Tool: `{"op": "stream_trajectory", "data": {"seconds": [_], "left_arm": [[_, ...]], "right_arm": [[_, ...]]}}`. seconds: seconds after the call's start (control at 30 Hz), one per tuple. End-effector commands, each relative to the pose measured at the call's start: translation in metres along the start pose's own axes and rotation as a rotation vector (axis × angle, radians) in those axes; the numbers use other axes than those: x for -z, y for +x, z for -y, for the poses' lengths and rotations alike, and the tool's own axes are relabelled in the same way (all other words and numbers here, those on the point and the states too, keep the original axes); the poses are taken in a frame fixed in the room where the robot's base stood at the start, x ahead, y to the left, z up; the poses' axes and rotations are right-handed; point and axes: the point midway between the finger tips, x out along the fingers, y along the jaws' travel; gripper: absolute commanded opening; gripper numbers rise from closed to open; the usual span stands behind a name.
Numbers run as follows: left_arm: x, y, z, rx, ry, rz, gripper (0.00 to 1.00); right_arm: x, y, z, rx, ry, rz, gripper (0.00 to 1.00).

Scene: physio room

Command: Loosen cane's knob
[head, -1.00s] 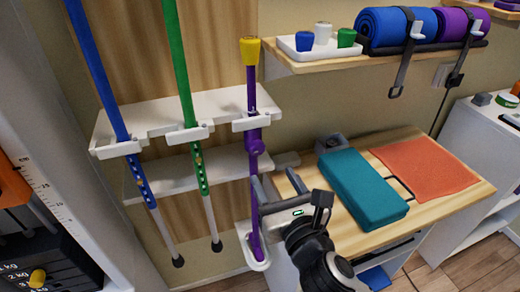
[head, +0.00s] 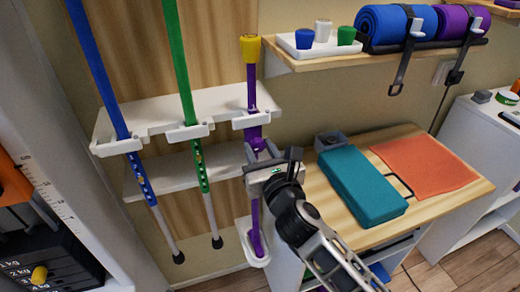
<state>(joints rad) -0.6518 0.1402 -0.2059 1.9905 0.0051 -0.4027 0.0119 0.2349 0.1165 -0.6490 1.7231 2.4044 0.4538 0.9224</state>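The purple cane (head: 252,97) with a yellow top (head: 250,48) stands upright in the rack at the right end of the white shelf. Its purple knob (head: 258,145) shows just below the upper shelf, partly hidden by my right gripper. My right gripper (head: 261,151) is at the knob, with its fingers apart on either side of the cane. I cannot tell whether they touch the knob. The cane's foot (head: 258,249) sits in a white holder below. My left gripper is not in view.
A blue cane (head: 98,75) and a green cane (head: 178,60) hang to the left. A wooden table (head: 345,222) with a teal block (head: 362,185) and an orange mat (head: 424,165) is at the right. Above it is a shelf with a white tray (head: 300,50) and rolled mats.

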Motion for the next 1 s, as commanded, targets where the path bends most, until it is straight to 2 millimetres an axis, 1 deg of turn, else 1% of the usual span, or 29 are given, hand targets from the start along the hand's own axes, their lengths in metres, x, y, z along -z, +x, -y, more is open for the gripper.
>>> {"op": "stream_trajectory", "data": {"seconds": [0.03,0.07,0.2,0.3,0.37,0.43,0.5,0.6,0.77,0.8,0.83,0.87,1.0], "left_arm": [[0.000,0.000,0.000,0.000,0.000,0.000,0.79],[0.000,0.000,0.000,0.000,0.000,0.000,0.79],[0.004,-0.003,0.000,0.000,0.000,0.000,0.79],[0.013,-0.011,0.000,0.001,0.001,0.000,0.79],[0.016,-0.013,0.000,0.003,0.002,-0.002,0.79],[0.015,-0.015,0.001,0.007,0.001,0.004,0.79],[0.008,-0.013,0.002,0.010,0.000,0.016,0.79],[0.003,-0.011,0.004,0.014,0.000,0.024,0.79],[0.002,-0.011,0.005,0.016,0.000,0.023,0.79],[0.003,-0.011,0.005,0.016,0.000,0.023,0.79],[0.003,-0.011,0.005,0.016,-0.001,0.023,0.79],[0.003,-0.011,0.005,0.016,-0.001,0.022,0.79],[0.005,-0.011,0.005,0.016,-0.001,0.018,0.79]], "right_arm": [[0.000,0.000,-0.001,-0.002,0.000,0.000,0.13],[0.000,0.000,-0.001,-0.002,0.000,0.000,0.09],[-0.002,0.000,-0.001,-0.001,-0.015,-0.001,0.09],[-0.005,0.000,0.000,-0.001,-0.091,-0.002,0.09],[-0.005,0.000,0.000,-0.001,-0.149,-0.003,0.09],[-0.004,0.000,0.000,-0.001,-0.211,-0.002,0.09],[-0.002,0.000,0.000,-0.002,-0.245,0.000,0.09],[0.000,0.000,0.000,-0.002,-0.252,0.001,0.09],[0.000,0.000,0.000,-0.001,-0.250,0.001,0.09],[0.000,0.000,0.000,-0.001,-0.250,0.001,0.40],[0.000,0.000,0.000,-0.001,-0.250,0.001,0.48],[0.000,0.000,0.000,-0.001,-0.250,0.001,0.54],[0.000,0.000,0.000,-0.001,-0.249,0.001,0.54]]}}
